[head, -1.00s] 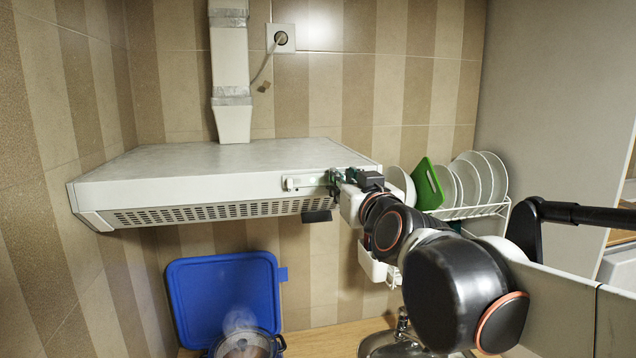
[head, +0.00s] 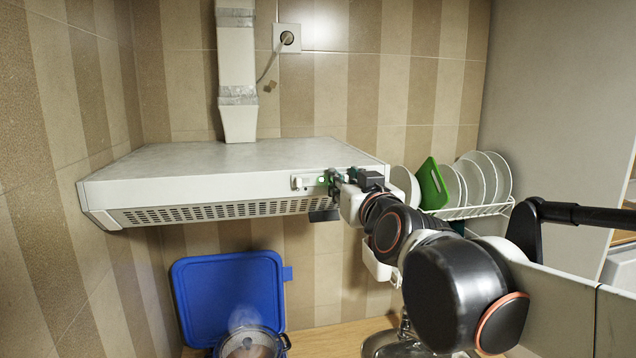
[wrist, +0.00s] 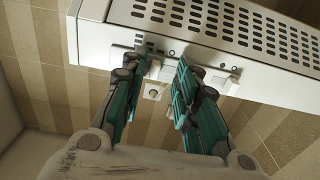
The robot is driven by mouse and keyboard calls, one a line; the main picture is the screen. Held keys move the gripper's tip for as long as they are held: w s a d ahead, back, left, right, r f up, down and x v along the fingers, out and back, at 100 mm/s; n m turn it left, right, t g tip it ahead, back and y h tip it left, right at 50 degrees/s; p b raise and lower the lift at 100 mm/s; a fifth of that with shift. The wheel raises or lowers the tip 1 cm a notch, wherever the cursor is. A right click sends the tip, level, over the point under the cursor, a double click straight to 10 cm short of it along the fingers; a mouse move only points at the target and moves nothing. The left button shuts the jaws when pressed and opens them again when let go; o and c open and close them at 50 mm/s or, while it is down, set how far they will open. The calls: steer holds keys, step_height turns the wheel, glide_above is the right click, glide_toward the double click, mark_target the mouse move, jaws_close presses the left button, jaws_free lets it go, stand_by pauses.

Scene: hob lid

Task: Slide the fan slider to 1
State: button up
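The pale range hood (head: 215,185) hangs on the wall, with a control strip on the right part of its front edge. A small white slider knob (head: 298,183) shows there, left of my gripper (head: 337,180). A green light (head: 321,181) shows between them. In the wrist view, my gripper (wrist: 155,88) has its two green-padded fingers apart at the hood's front panel. A pale raised part (wrist: 156,69) shows between the fingers, and I cannot tell whether they touch it. Another white part (wrist: 225,82) sits right of the fingers. No scale marks are readable, and the fingers hide some of the strip.
A dish rack (head: 470,211) with plates and a green board (head: 432,185) stands right of the hood, behind my arm. Below are a blue board (head: 230,290) and a steaming pot (head: 250,343). A duct (head: 237,70) rises from the hood. Space in front of the hood's left part is clear.

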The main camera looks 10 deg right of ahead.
steer(key=shift+d, duration=0.3)
steer(key=s, duration=1.2)
steer(key=shift+a, duration=0.2)
steer(key=s+f+g+b, duration=0.3)
steer(key=f+b, duration=0.6)
steer(key=f, duration=0.9)
steer(key=s+f+g+b, duration=0.4)
steer(key=f+b, duration=0.5)
steer(key=f, duration=0.9)
steer(key=s+f+g+b, duration=0.4)
steer(key=f+b, duration=0.5)
steer(key=f, duration=1)
steer(key=shift+d, duration=0.1)
